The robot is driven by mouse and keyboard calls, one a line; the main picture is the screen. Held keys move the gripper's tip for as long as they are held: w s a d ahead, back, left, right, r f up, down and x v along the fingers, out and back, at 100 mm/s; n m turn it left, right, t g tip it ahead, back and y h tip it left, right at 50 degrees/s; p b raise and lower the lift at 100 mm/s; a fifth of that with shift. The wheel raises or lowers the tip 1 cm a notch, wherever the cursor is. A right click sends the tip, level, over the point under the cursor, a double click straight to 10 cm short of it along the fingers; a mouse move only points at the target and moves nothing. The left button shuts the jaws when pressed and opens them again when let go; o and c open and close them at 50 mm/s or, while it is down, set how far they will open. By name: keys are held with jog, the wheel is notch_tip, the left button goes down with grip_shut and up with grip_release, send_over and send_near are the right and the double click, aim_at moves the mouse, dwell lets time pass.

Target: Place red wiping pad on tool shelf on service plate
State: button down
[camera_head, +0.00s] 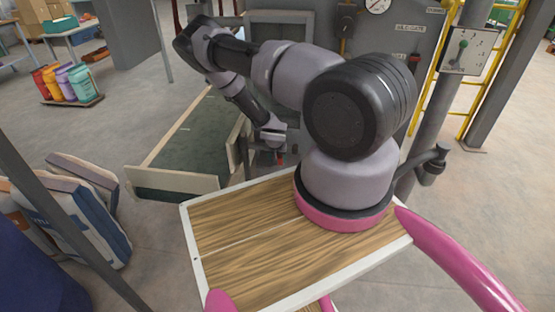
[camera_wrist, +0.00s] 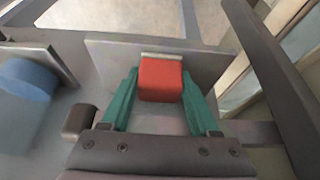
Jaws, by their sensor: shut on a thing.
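The red wiping pad (camera_wrist: 161,82) is a small block between the teal fingers of my gripper (camera_wrist: 160,92) in the wrist view. The fingers press on its left and right sides. A light strip shows along its far edge. A grey flat plate (camera_wrist: 108,56) lies just beyond and around the pad in this view; I cannot tell whether they touch. In the head view my gripper (camera_head: 278,153) is low beyond the wooden top, with a bit of red at its tip. I cannot tell which surface is the tool shelf.
A blue round object (camera_wrist: 28,78) sits by another grey plate at the left of the wrist view. A dark bar (camera_wrist: 272,80) runs close on the right. In the head view, a green-bedded conveyor (camera_head: 185,150) lies left of my gripper and a grey machine (camera_head: 395,45) stands behind.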

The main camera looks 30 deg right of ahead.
jog(key=shift+c, duration=0.6)
grip_release()
jog(key=shift+f, duration=0.1)
jog(key=v, duration=1.2)
jog(key=shift+a, duration=0.1)
